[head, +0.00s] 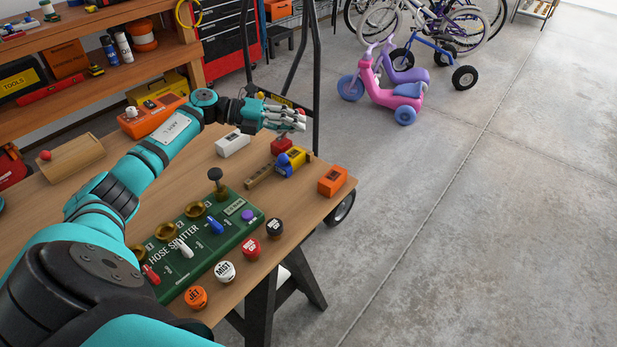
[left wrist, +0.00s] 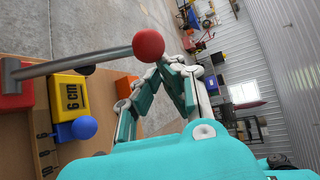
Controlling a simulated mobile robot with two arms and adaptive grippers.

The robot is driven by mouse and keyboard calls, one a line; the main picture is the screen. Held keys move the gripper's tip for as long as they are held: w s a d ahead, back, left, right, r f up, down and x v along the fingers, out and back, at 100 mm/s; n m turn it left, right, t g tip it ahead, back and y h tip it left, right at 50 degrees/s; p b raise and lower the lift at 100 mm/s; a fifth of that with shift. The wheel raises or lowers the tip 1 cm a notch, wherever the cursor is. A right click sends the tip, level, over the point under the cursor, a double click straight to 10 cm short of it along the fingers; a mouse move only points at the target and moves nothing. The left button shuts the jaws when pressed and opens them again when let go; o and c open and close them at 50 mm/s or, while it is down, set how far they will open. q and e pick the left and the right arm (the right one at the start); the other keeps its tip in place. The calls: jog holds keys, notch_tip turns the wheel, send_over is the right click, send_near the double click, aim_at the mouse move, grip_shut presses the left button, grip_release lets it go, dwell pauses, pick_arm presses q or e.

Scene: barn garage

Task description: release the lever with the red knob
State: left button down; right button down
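The lever with the red knob (left wrist: 148,45) shows in the left wrist view as a grey metal rod rising from a red block (left wrist: 14,88). In the head view the red block (head: 282,146) stands near the table's far right edge; I cannot make out the knob there. My left gripper (head: 300,119) is above and beside this block. In the left wrist view its fingertips (left wrist: 174,62) come together just right of the knob. The knob's round face is uncovered, and nothing shows between the fingers. My right gripper is not in view.
A yellow block with a blue ball (head: 284,160) and an orange block (head: 332,181) stand beside the red block. A white block (head: 232,144) is to its left. The green hose splitter (head: 236,232) with several levers lies nearer. Concrete floor is clear at right.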

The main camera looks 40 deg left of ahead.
pick_arm(q)
jog(key=a+r+h+b, duration=0.1)
jog(key=a+n+t+b, duration=0.1)
jog(key=shift+w+a+r+n+h, duration=0.15)
jog(key=shift+a+r+n+h, duration=0.15)
jog(key=shift+r+h, duration=0.1)
dwell(0.5)
jog(key=shift+a, duration=0.2)
